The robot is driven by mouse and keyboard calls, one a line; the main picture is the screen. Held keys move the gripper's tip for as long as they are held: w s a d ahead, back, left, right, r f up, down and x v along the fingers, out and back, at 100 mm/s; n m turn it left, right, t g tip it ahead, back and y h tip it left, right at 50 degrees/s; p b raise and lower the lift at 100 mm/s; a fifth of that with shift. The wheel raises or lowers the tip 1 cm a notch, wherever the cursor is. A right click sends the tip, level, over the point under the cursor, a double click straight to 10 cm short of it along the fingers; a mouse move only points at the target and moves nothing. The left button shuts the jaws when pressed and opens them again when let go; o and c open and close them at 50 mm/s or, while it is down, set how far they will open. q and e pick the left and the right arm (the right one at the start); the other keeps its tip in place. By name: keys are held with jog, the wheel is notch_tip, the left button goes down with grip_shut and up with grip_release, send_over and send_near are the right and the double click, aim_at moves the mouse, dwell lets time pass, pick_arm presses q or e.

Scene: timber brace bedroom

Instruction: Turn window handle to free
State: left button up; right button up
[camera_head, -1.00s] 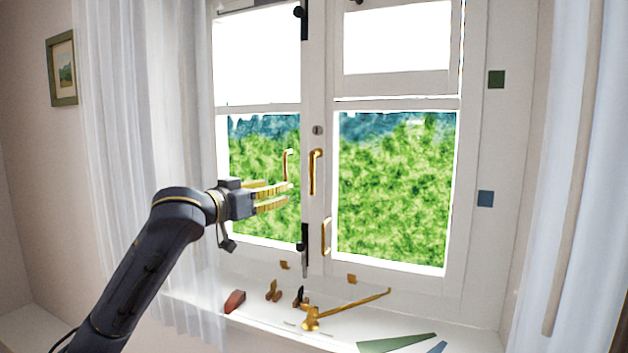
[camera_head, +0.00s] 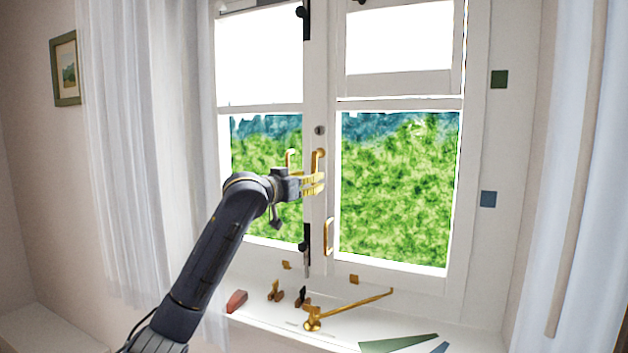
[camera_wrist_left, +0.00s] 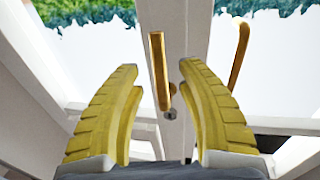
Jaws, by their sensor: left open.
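The brass window handle (camera_head: 318,158) is on the central post between the two sashes, hanging down from its pivot. My left gripper (camera_head: 321,184) is at its lower part and hides some of it. In the left wrist view the handle (camera_wrist_left: 158,70) appears between the two open yellow fingertips (camera_wrist_left: 160,66), with a gap on each side. No finger is seen closed on it. My right gripper is not in view.
A second brass handle (camera_head: 290,160) is just left, and a lower brass pull (camera_head: 328,237) is on the right sash. The sill holds a red block (camera_head: 236,301), small brass pieces and a long brass stay (camera_head: 350,310). A sheer curtain (camera_head: 135,150) hangs left.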

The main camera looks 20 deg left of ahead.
pick_arm(q)
jog(key=shift+x, duration=1.4)
grip_shut()
